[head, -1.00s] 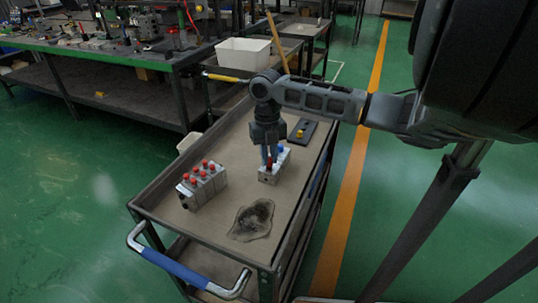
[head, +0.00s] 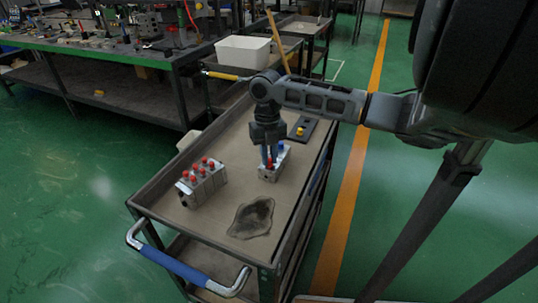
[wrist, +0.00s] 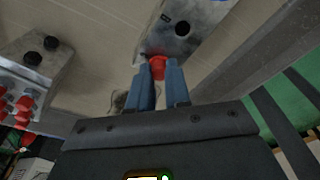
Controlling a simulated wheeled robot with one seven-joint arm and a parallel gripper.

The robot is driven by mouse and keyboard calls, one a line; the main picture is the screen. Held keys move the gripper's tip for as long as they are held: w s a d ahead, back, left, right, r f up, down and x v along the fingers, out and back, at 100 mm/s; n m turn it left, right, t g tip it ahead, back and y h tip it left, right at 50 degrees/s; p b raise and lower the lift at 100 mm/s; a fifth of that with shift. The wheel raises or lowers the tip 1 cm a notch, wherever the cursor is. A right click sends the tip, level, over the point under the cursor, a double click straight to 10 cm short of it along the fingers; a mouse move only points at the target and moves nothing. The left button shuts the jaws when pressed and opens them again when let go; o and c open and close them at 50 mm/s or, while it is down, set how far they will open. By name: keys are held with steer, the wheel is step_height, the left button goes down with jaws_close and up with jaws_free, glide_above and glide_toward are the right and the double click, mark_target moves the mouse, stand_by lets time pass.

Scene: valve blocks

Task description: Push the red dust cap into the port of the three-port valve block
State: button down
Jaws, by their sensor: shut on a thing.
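The grey valve block (head: 268,176) stands on the cart top under my gripper (head: 268,160). My gripper is shut on the red dust cap (wrist: 158,66), which shows between the two fingertips in the wrist view. The cap is against or just in front of the block's edge in the wrist view (wrist: 180,40); I cannot tell how far it sits in the port. One round dark hole shows on the block face there. The fingers hide much of the cap in the head view.
A second grey block with several red caps (head: 202,183) stands to the left on the cart. A dark stain (head: 252,217) lies at the front. A dark plate with a yellow piece (head: 300,131) lies behind. The cart (head: 196,225) has raised edges.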

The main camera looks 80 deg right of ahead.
steer(key=shift+f, duration=0.15)
steer(key=c, duration=1)
jaws_free()
step_height(320, 180, up, 8)
steer(key=shift+w+d+b, duration=0.2)
steer(key=shift+d+b, duration=0.15)
steer(key=shift+d, duration=0.05)
steer(key=shift+f, duration=0.15)
